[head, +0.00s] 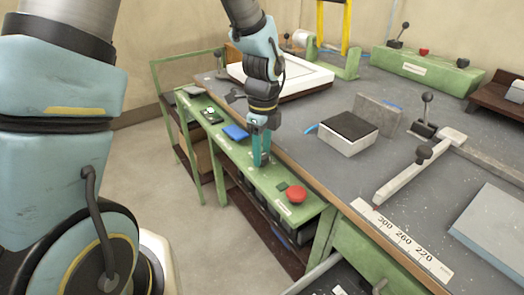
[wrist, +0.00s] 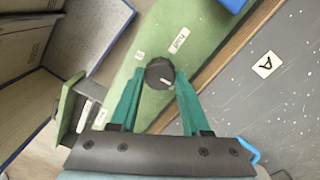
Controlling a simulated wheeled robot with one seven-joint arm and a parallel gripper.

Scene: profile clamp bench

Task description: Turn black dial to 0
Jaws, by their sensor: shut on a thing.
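The black dial (wrist: 160,72) is a round dark knob with a pale pointer mark on the green panel. In the wrist view it sits between my gripper's (wrist: 158,82) two green fingertips, which are shut on it. The pointer mark is toward the lower right of the knob. Small white labels are beside the dial, one (wrist: 179,40) above right of it; their print is too small to read surely. In the head view my gripper (head: 260,160) reaches down to the narrow green panel (head: 235,160), and its fingers hide most of the dial.
A red button (head: 296,194) stands on the near end of the panel, and a blue block (head: 235,132) lies farther along it. The grey worktop (head: 440,120) borders the panel on the right. A black-topped white box (head: 348,132) stands on the worktop.

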